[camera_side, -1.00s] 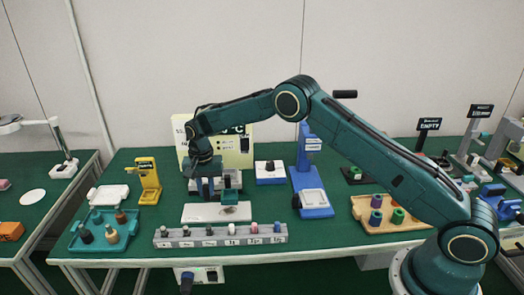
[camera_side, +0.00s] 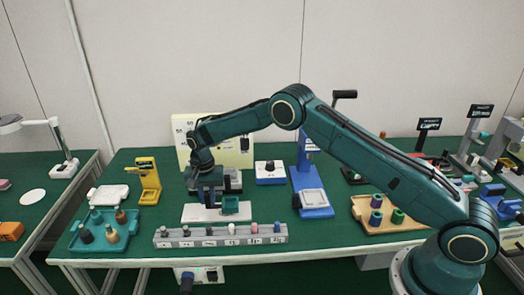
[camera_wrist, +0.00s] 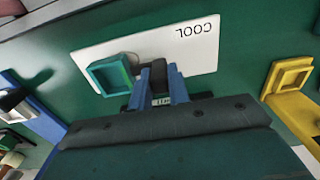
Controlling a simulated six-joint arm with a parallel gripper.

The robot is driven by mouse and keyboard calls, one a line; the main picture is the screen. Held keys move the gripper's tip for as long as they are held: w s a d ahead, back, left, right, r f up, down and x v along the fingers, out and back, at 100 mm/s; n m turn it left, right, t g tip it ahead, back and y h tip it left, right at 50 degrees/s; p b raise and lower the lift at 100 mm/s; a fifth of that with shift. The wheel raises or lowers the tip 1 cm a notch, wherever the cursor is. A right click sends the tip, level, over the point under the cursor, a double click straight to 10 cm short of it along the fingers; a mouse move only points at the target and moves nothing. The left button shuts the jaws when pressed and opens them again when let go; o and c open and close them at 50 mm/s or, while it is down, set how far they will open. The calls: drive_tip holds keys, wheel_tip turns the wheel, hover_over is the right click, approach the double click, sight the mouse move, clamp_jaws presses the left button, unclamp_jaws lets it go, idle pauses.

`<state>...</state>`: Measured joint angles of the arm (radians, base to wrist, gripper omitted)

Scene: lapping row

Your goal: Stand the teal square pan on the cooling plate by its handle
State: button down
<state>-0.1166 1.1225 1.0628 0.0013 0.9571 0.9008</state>
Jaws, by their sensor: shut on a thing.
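The teal square pan (camera_side: 231,206) is low over the right part of the white cooling plate (camera_side: 192,212). In the wrist view the pan (camera_wrist: 92,72) shows as an open square near the left end of the plate (camera_wrist: 200,58), which is marked COOL. Its dark handle (camera_wrist: 158,72) lies between my blue fingers. My gripper (camera_side: 209,200) is shut on the handle, to the left of the pan in the side view; it also shows in the wrist view (camera_wrist: 160,85). I cannot tell whether the pan's underside touches the plate.
A grey labelled rack (camera_side: 220,236) with several small knobs stands in front of the plate. A blue stand (camera_side: 315,205) is to the right. A yellow stand (camera_side: 149,181) and a teal tray (camera_side: 92,245) are to the left.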

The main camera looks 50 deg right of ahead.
drive_tip(key=shift+f, duration=0.55)
idle(0.4)
drive_tip(key=c, duration=1.3)
unclamp_jaws()
drive_tip(key=shift+o, duration=0.2)
wheel_tip(320, 180, up, 14)
